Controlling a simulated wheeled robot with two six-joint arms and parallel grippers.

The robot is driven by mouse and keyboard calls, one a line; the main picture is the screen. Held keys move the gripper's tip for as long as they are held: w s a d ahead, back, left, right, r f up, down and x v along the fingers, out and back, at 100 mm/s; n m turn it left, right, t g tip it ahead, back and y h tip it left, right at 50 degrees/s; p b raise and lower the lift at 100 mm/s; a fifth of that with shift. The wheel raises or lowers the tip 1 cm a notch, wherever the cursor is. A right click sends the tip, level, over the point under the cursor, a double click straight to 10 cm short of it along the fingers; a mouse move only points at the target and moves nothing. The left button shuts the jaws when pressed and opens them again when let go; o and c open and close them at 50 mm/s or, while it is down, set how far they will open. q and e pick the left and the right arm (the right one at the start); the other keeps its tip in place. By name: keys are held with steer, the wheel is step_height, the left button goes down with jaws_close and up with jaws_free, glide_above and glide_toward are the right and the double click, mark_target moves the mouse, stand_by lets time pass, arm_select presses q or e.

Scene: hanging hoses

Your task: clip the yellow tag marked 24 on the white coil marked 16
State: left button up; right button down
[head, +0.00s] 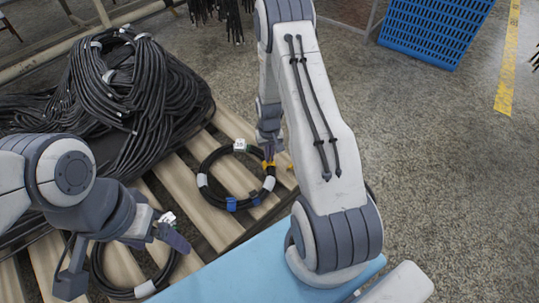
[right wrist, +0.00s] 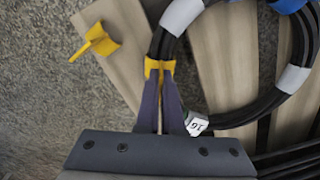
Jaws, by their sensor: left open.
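A black hose coil with white bands (head: 202,181) lies on the pallet in the head view. Its white label (head: 240,145) reads 16 in the right wrist view (right wrist: 197,124). My right gripper (head: 268,152) is at the coil's upper right side. In the right wrist view it is shut on a yellow tag (right wrist: 152,66), whose clip sits at the black hose and appears to be around it. The tag's number cannot be read. A second yellow tag (right wrist: 97,42) lies apart, outside the coil. My left gripper (head: 122,255) is open and empty above another coil.
The other coil (head: 120,291) lies at the lower left, partly hidden by my left gripper. A large heap of black hoses (head: 130,85) fills the upper left. A blue crate (head: 432,32) stands at the back right.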

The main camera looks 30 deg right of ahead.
steer(key=shift+f, duration=0.45)
stand_by(0.3)
steer(key=c, duration=1)
jaws_free()
